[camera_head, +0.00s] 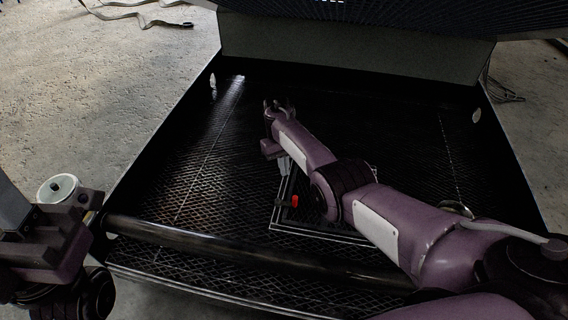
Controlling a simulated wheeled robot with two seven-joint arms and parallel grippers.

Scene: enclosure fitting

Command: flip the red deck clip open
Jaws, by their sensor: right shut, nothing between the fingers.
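The red deck clip (295,201) is a small bright red piece on the dark mesh deck (190,200), near the middle of the head view. It sits inside the left edge of a pale-edged panel outline (300,236). Whether the clip is flipped open or flat is too small to tell. My right gripper (284,167) hangs from the wrist of my right arm, just above and left of the clip in the picture. It is shut and empty, with a visible gap to the clip. My left arm shows at the left edge; its fingers cannot be made out.
A dark round bar (220,247) crosses the front of the enclosure. A pale wall (350,52) closes the back, under a dark grid (400,15). My right arm hides part of the panel. The deck's left side is clear. Straps (150,18) lie on the floor outside.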

